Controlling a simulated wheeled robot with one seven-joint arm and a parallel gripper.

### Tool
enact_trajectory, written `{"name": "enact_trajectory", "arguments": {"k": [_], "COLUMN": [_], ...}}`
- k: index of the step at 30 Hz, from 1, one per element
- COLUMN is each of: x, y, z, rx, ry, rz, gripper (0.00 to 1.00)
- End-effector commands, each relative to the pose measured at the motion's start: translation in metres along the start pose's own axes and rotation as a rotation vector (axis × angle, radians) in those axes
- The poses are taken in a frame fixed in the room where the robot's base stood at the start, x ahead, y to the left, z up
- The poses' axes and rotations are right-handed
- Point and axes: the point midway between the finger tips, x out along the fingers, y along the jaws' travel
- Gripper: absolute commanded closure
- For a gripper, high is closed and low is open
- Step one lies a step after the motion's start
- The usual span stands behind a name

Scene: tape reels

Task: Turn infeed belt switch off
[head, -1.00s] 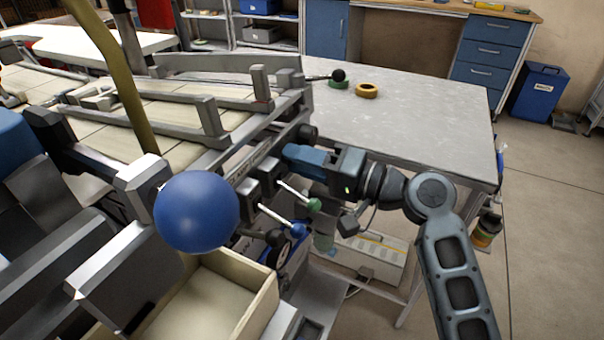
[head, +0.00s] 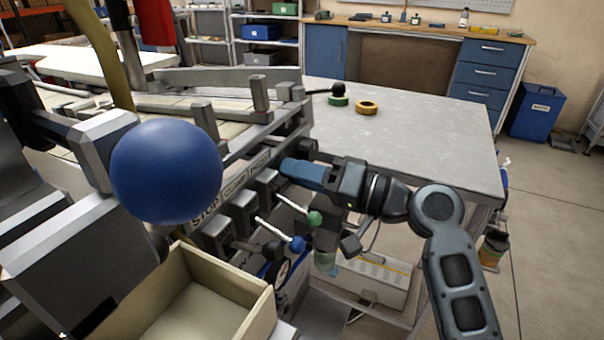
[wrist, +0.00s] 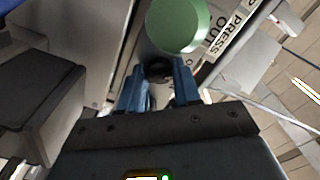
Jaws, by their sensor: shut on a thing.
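My gripper (head: 290,170) reaches in from the right to the front panel of the machine, level with its labelled strip. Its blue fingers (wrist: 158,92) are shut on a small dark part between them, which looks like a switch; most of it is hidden. A lever with a green knob (head: 315,218) hangs below the fingers, and its knob also shows just ahead of them in the wrist view (wrist: 178,22). A lever with a blue knob (head: 297,244) is to its left. The label strip (head: 205,217) reads STOP at its left end; PRESS and OUT show in the wrist view (wrist: 224,34).
A large blue ball (head: 167,172) looms close at left. An open cream bin (head: 262,310) is below the panel. A grey table (head: 420,125) behind my arm bears a green reel (head: 338,101) and a yellow reel (head: 367,107). A black-knobbed lever (head: 338,88) juts over the table.

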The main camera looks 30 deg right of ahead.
Motion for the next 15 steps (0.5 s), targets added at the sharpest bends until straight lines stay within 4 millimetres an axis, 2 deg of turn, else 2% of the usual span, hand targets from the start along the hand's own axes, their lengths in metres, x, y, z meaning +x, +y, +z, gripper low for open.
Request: {"name": "enact_trajectory", "arguments": {"k": [1, 8, 15], "x": [-0.0002, -0.0001, -0.0006], "y": [0.0016, 0.0009, 0.0004], "z": [0.0015, 0.0008, 0.0004], "rx": [0.002, 0.001, 0.001], "ry": [-0.003, -0.002, -0.001], "rz": [0.003, 0.001, 0.001], "gripper": [0.65, 0.43, 0.43]}}
